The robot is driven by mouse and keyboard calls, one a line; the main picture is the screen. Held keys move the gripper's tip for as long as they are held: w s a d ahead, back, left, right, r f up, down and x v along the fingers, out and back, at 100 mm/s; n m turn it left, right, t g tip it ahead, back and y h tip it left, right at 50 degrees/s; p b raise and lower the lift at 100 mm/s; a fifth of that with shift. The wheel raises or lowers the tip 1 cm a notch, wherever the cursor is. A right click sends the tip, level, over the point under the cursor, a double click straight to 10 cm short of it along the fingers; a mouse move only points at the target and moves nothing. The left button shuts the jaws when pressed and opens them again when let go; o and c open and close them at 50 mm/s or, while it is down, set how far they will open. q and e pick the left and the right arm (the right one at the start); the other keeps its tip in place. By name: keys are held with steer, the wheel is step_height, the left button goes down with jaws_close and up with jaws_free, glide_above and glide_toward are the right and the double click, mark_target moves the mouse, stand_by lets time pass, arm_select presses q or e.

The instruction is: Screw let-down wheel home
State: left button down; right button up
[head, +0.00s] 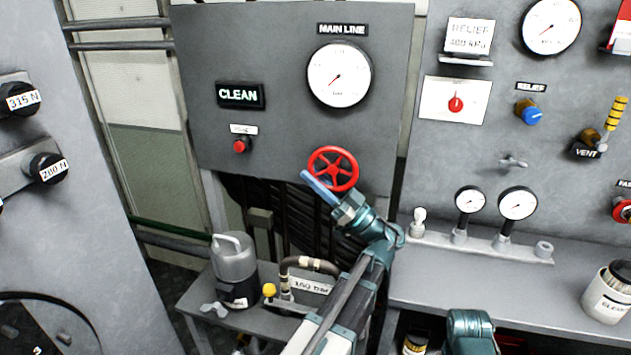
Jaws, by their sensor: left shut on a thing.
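The red let-down wheel (334,168) with its spokes sits at the lower edge of the grey panel, below the main line gauge. My left gripper (316,184) reaches up from below and is shut at the wheel's lower left rim. Its pale blue fingers lie slanted across that side and hide a little of the rim. The wheel's stem behind it is hidden, so I cannot tell how far in it is screwed. My right gripper is not in view; only a teal part of my arm shows at the bottom edge.
Below left stands a pump unit with a grey reservoir (234,262). A bench with small gauges (518,204) is at the right.

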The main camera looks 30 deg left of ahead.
arm_select(q)
steer(key=shift+s, duration=0.25)
steer(key=c, duration=1)
jaws_free()
steer(key=shift+c, duration=0.2)
steer(key=shift+o, duration=1)
steer(key=shift+d, duration=0.1)
steer(key=shift+w+d+f, duration=0.1)
steer(key=shift+d+f, duration=0.1)
steer(key=shift+f, duration=0.05)
steer(key=b+v, duration=0.8)
steer(key=v, duration=0.5)
